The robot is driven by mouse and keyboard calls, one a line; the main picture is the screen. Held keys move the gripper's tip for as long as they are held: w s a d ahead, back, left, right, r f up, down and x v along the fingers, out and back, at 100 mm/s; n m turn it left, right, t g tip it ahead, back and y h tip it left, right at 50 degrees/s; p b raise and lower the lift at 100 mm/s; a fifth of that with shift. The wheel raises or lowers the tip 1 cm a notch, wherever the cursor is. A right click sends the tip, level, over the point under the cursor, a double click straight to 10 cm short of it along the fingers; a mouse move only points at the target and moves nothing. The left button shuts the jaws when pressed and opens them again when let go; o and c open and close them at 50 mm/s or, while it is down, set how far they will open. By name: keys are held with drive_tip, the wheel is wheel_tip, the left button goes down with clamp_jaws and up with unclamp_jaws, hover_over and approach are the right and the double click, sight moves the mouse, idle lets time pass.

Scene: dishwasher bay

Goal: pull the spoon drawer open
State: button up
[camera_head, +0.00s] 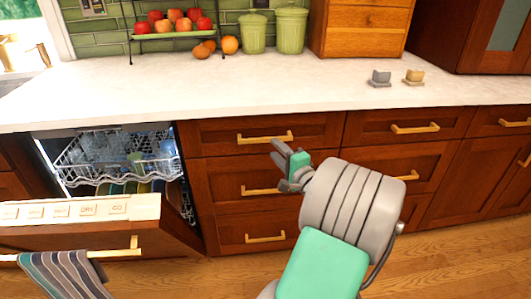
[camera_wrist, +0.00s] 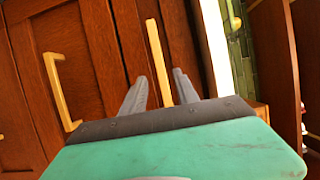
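The top drawer (camera_head: 215,137) right of the dishwasher is shut flush under the countertop. No label shows which drawer holds spoons. Its brass bar handle (camera_head: 265,137) also shows in the wrist view (camera_wrist: 158,60), lying between my fingers' lines. My gripper (camera_head: 276,152) is open and empty in front of this drawer stack, just below the top handle. In the wrist view the two grey fingers (camera_wrist: 160,82) stand apart on either side of the handle. I cannot tell whether they reach around it or stay short of it. No contact is visible.
A second drawer handle (camera_head: 262,190) and a third (camera_head: 265,238) sit below. The dishwasher door (camera_head: 100,235) hangs open at left, its rack (camera_head: 75,170) holding glasses. The white countertop (camera_head: 200,90) overhangs above. More shut drawers lie to the right. Wooden floor lies below.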

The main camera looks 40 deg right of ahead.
sight(266, 140)
drive_tip(key=x, duration=0.7)
drive_tip(key=shift+a+r+b, duration=0.1)
drive_tip(key=shift+a+b, duration=0.05)
drive_tip(key=shift+b, duration=0.15)
clamp_jaws()
idle(0.9)
